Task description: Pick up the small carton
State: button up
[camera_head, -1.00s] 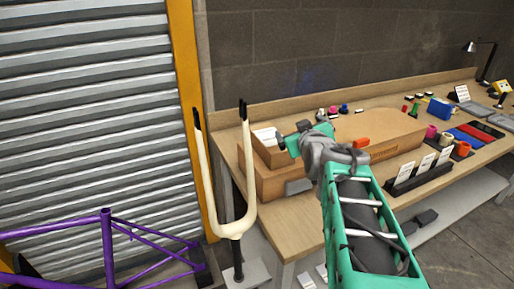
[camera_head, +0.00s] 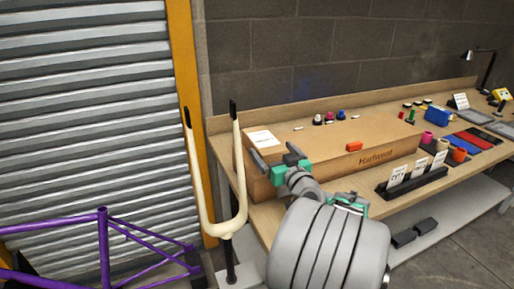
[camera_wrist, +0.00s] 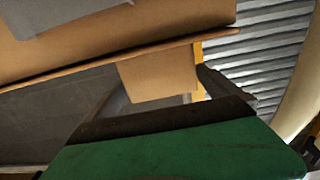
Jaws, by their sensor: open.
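A long brown carton (camera_head: 376,158) with printed lettering lies on the workbench. A white label (camera_head: 263,139) shows at its left end, and I cannot clearly make out whether that end is a separate small carton. My gripper (camera_head: 275,156) is open, with dark fingers apart in front of this left end; I cannot tell whether they touch it. In the wrist view a brown cardboard surface (camera_wrist: 120,30) fills the upper left, with a smaller tan face (camera_wrist: 158,76) below its edge. The green and dark gripper body (camera_wrist: 180,145) covers the lower part. Nothing shows held between the fingers.
A cream fork (camera_head: 238,190) stands upright just left of the workbench (camera_head: 275,215). A black card holder (camera_head: 412,186) stands at right. A purple frame (camera_head: 104,235) is at lower left.

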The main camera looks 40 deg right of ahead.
aim_at(265, 141)
jog(key=p+x, duration=0.1)
jog(key=x, duration=0.4)
jog(key=shift+w, duration=0.35)
jog(key=shift+c, duration=0.3)
jog(key=c, duration=1.8)
jog(key=shift+r, duration=0.15)
jog(key=shift+c, duration=0.5)
